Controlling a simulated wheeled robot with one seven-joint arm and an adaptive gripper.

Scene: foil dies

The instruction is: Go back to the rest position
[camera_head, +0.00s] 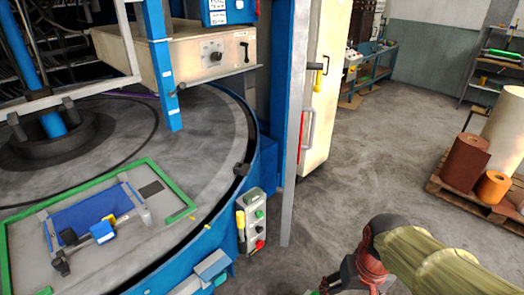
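My arm comes in from the lower right corner, with an olive-yellow link and a dark red wrist. My gripper (338,284) is at the bottom edge, over the grey floor and apart from the machine. Its fingers are small, dark and partly cut off by the frame, so I cannot tell whether they are open or shut. I see nothing clearly held in it.
A round turntable machine (215,150) with a blue rim fills the left. A button box (252,220) sits on its side, near a grey post (290,160). A pallet (450,190) with rolls (466,162) stands right. The middle floor is clear.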

